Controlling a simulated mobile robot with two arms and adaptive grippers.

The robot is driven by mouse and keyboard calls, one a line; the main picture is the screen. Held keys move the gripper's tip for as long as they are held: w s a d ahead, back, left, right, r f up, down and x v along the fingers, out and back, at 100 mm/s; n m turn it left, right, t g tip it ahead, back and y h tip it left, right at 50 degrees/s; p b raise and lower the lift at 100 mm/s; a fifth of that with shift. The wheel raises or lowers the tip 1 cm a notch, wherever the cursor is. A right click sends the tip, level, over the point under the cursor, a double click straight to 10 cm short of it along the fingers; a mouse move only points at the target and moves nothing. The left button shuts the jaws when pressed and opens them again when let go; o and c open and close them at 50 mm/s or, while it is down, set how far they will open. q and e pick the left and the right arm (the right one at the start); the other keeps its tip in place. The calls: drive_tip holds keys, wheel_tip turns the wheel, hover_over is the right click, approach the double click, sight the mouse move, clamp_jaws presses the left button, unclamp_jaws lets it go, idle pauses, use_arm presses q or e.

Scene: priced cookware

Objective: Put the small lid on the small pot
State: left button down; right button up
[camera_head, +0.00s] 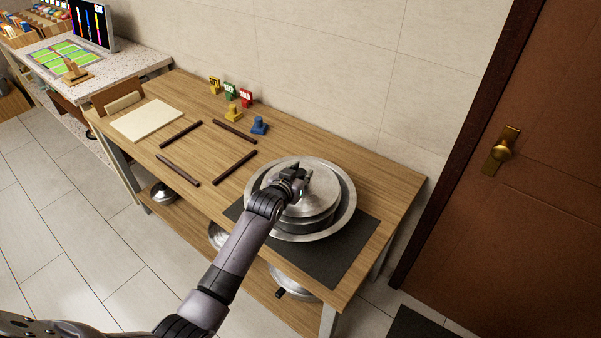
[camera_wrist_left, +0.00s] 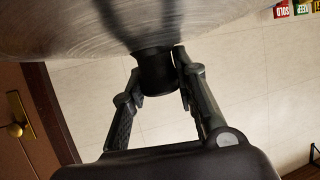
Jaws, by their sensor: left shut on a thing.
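My left gripper (camera_head: 299,184) reaches over a round stack of steel cookware on the wooden table. In the left wrist view it is shut on the black knob (camera_wrist_left: 157,72) of a brushed steel lid (camera_wrist_left: 60,28). In the head view the lid (camera_head: 318,178) lies above a steel pot (camera_head: 312,221), partly hidden by my gripper. I cannot tell whether the lid touches the pot rim. The pot is within a wide steel rim (camera_head: 350,204), on a dark mat (camera_head: 335,257). My right gripper is out of view.
The wooden table (camera_head: 395,185) also holds dark sticks (camera_head: 235,167), a pale board (camera_head: 147,120), yellow and blue stamp-like pieces (camera_head: 259,125) and small signs (camera_head: 246,97). More cookware (camera_head: 163,194) is on the shelf below. A wall runs behind and a door (camera_head: 510,190) stands right.

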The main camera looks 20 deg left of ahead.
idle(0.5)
use_arm(q)
drive_tip(key=shift+f+b, duration=0.5)
drive_tip(key=shift+f, duration=0.25)
idle(0.3)
drive_tip(key=shift+f, duration=0.3)
idle(0.8)
drive_tip(key=c, duration=1.2)
unclamp_jaws()
drive_tip(key=shift+o, duration=0.4)
